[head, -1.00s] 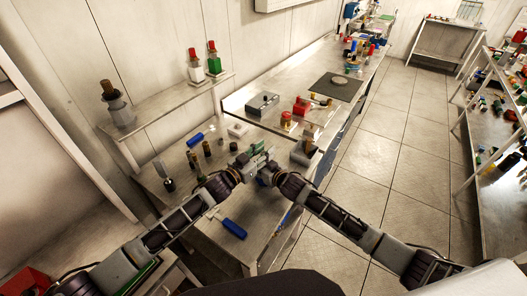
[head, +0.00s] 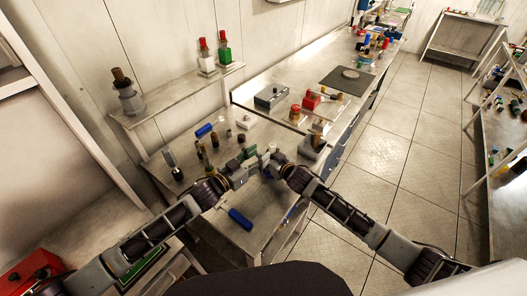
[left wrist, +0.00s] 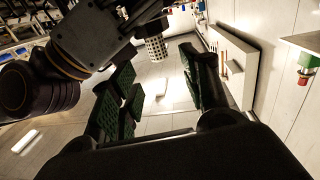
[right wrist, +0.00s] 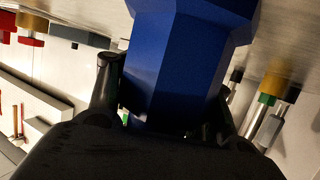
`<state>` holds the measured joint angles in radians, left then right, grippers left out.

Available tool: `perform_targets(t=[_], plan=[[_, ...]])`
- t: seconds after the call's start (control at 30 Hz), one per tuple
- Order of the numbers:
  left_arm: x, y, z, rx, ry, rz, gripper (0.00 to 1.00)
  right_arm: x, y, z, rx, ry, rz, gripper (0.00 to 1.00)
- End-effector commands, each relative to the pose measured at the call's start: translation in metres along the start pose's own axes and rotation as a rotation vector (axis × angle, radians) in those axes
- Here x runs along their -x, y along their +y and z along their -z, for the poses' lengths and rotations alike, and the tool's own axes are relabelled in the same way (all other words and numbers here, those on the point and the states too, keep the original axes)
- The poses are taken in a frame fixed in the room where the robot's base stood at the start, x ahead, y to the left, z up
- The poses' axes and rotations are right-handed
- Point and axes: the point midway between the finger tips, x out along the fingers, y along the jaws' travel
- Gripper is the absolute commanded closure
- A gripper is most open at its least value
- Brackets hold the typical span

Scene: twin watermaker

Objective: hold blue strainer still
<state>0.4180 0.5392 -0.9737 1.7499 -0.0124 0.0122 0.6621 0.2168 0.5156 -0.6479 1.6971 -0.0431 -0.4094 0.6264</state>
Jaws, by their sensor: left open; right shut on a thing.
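The blue strainer's faceted blue body (right wrist: 185,60) fills the middle of the right wrist view. My right gripper (right wrist: 160,108) is shut on it, with one dark finger at each side. In the left wrist view a pale perforated cylinder (left wrist: 156,48), which looks like the strainer's mesh end, shows beyond my left gripper (left wrist: 160,85). That gripper is open, its green-padded fingers apart and empty. I cannot tell how far it is from the mesh. In the head view my left gripper (head: 248,166) and right gripper (head: 274,165) face each other closely above the bench; the strainer is largely hidden there.
A blue-handled tool (head: 237,218) lies on the bench near its front edge. Several dark cylinders (head: 207,152) stand left of my grippers. A grey block with a knob (head: 313,146) stands to the right. A raised shelf (head: 180,95) runs along the wall.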

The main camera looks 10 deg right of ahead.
Motion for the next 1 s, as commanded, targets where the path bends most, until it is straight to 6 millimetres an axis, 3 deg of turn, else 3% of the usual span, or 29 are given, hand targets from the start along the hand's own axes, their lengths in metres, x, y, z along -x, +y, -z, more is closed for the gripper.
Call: perform_targets(t=[0.4,1.0], plan=[[0.038,-0.001,0.004,-0.001,0.006,0.001,0.53,0.0,-0.001,0.001,0.001,0.002,0.002,0.89],[0.044,-0.001,0.005,-0.002,0.009,0.001,0.53,0.0,-0.001,0.0,0.001,0.001,0.002,0.89]])
